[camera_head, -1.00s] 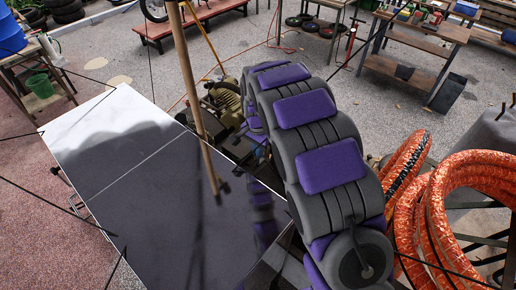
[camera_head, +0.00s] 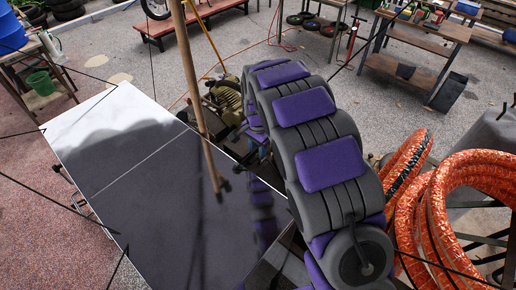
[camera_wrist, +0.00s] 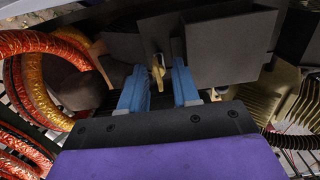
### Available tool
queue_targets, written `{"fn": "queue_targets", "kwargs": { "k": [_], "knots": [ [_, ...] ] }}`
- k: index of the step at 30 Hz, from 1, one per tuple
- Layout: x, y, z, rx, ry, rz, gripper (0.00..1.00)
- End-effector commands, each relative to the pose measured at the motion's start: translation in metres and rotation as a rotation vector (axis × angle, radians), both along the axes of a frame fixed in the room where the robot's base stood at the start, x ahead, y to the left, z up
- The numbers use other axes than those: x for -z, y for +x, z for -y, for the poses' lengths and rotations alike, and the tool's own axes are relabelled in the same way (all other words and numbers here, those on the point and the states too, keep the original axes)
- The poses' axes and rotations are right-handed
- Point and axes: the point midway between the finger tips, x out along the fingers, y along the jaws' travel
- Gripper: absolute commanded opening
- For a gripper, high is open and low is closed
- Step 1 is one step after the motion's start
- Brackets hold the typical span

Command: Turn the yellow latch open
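The yellow latch (camera_wrist: 158,68) is small and shows in the wrist view at the upper middle, in front of a dark boxy housing (camera_wrist: 232,48). My gripper (camera_wrist: 160,80) has two blue fingers, one to each side of the latch. The fingers are apart, and a gap shows between them, with the latch's lower part in or just beyond it. I cannot tell whether either finger touches it.
Orange ribbed hoses (camera_head: 440,215) are coiled to the right of my arm and show at the left of the wrist view (camera_wrist: 40,95). Finned metal machinery (camera_head: 222,105) stands beyond the arm. A wooden pole (camera_head: 193,90) rises beside a dark flat panel (camera_head: 150,200).

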Motion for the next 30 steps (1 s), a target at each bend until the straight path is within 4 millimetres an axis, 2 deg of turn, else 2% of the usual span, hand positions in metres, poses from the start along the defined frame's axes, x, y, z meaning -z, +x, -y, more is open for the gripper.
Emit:
{"fn": "queue_targets", "kwargs": {
  "k": [7,11,30],
  "knots": [
    [-0.002,0.000,0.002,0.000,0.001,0.001,0.31],
    [-0.015,0.002,0.001,0.000,0.002,0.005,0.31],
    [-0.148,0.003,-0.003,0.000,-0.001,0.006,0.31]
  ]
}}
